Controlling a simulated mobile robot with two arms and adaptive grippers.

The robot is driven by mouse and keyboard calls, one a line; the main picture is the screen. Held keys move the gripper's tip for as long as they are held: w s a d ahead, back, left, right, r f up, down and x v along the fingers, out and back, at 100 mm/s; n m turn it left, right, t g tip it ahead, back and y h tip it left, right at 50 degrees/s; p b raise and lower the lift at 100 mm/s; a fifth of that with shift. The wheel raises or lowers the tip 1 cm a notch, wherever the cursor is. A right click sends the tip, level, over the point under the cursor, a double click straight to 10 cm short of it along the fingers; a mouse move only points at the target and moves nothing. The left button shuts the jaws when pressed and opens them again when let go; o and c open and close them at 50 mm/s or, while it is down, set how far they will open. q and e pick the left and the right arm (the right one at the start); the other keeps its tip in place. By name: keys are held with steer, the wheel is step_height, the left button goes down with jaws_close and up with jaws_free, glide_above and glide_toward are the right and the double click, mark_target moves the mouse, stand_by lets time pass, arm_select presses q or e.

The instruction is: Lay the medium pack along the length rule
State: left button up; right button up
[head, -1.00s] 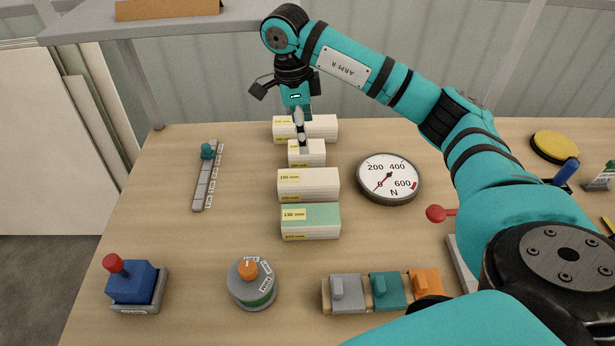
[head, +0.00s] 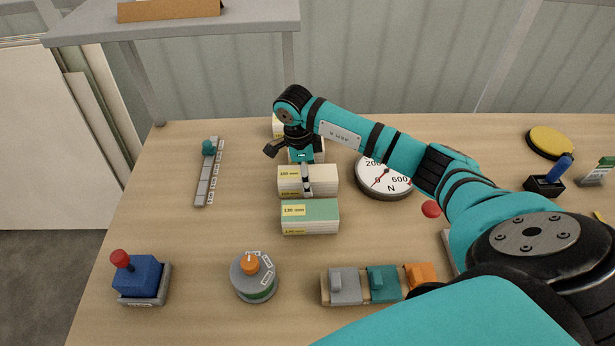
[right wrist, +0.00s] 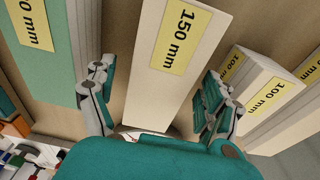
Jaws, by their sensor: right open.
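Several labelled packs stand in a column mid-table. The cream 150 mm pack (head: 323,178) lies behind the teal-topped 130 mm pack (head: 320,212). My right gripper (head: 307,186) is over the 150 mm pack. In the right wrist view, the open fingers of the right gripper (right wrist: 155,100) are on either side of the 150 mm pack (right wrist: 180,70), with gaps visible. A 100 mm pack (right wrist: 262,95) is to its right and the teal-sided pack (right wrist: 45,45) to its left. The length rule (head: 207,180), a grey strip with a teal knob, lies at the left. My left gripper is out of view.
A force dial (head: 385,180) stands right of the packs. In front are a blue box with a red knob (head: 140,278), a round orange-knobbed dial (head: 254,275) and a row of coloured blocks (head: 345,287). Bare table lies between the rule and the packs.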

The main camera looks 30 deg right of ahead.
steer(key=shift+d+f, duration=0.15)
steer(key=shift+f, duration=0.45)
steer(key=c, duration=1.6)
steer(key=shift+r, duration=0.1)
